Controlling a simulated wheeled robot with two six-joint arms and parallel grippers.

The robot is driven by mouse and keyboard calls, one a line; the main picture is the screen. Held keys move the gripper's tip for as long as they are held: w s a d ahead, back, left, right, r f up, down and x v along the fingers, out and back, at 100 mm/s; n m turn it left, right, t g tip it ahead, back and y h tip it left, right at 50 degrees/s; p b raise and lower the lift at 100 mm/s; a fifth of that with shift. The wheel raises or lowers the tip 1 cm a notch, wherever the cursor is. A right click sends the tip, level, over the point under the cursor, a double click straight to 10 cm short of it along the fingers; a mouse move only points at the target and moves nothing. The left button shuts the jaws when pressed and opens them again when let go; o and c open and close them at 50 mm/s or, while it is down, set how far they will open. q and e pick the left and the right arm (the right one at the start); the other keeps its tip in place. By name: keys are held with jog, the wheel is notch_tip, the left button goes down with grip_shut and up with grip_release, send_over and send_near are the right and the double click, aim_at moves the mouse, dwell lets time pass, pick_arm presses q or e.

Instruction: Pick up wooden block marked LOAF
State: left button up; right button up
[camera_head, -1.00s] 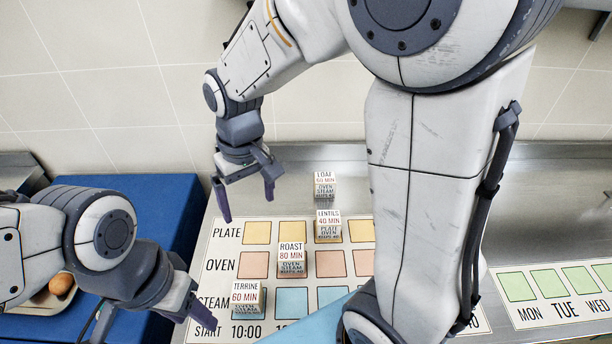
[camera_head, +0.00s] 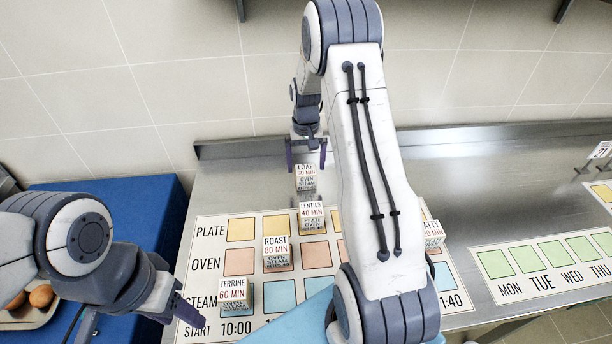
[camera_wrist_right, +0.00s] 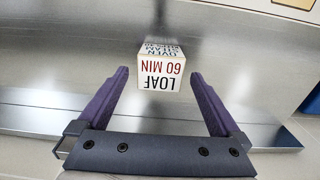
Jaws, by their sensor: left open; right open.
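The wooden block marked LOAF (camera_head: 306,178) stands on the steel counter behind the printed board. It also shows in the right wrist view (camera_wrist_right: 160,68), upside down, just ahead of my right gripper and centred between its fingers. My right gripper (camera_head: 306,156) is open above and behind the block, its fingers on either side; the right wrist view shows the fingertips (camera_wrist_right: 158,74) apart. I see no clear contact with the block. My left gripper (camera_head: 186,308) is open and empty at the lower left, near the board's START corner.
The board (camera_head: 209,256) holds blocks marked LENTILS (camera_head: 312,217), ROAST (camera_head: 277,254), TERRINE (camera_head: 235,296) and a partly hidden one (camera_head: 433,235). A day strip (camera_head: 495,264) lies to the right. A tray with eggs (camera_head: 40,298) sits on the blue surface at the left.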

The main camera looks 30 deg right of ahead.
aim_at(306, 170)
jog(key=shift+w+f+p, duration=0.15)
jog(key=shift+f+p, duration=0.5)
jog(key=shift+f, duration=1.65)
jog(key=c, duration=1.4)
jog(key=shift+r, duration=0.1)
